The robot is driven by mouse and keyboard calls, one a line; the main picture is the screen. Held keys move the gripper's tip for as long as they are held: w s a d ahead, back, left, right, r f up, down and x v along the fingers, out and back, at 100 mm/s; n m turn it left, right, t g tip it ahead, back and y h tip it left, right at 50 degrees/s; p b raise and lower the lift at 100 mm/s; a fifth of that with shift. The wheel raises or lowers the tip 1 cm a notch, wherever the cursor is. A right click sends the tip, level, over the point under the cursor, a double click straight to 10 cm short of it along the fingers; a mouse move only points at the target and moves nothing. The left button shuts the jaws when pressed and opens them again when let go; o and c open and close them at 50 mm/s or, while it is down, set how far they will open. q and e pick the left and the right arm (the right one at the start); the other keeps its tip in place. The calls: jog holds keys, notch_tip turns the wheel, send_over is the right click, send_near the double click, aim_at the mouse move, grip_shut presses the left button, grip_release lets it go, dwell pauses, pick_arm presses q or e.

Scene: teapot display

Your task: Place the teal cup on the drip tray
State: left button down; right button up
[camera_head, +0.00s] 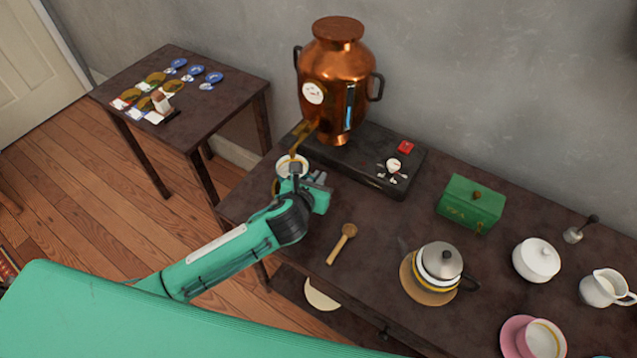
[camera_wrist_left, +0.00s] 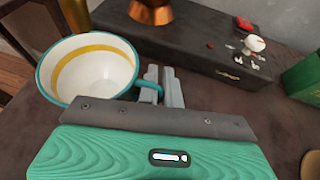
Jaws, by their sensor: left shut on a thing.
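The teal cup (camera_head: 283,161), white inside with a yellow band and a teal rim, is upright just below the spout of the copper urn. It also shows large in the left wrist view (camera_wrist_left: 95,75), empty, with its teal handle towards my fingers. My left gripper (camera_head: 296,174) is shut on the cup at its handle side; the grey fingertips (camera_wrist_left: 165,88) show in the left wrist view. I cannot make out the drip tray; the cup and gripper cover the spot beneath the spout. Whether the cup touches anything below is not clear. My right gripper is not in view.
The copper urn (camera_head: 335,85) stands on a dark base box (camera_head: 375,160) behind the cup. A side table (camera_head: 225,95) is at left.

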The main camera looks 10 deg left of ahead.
pick_arm(q)
jog(key=f, duration=0.3)
jog(key=shift+w+d, duration=0.1)
jog(key=shift+w, duration=0.3)
jog(key=shift+f, duration=0.2)
jog(key=shift+f, duration=0.1)
jog(key=c, duration=1.6)
grip_release()
jog(key=v, duration=1.2)
jog(key=shift+s, duration=0.1)
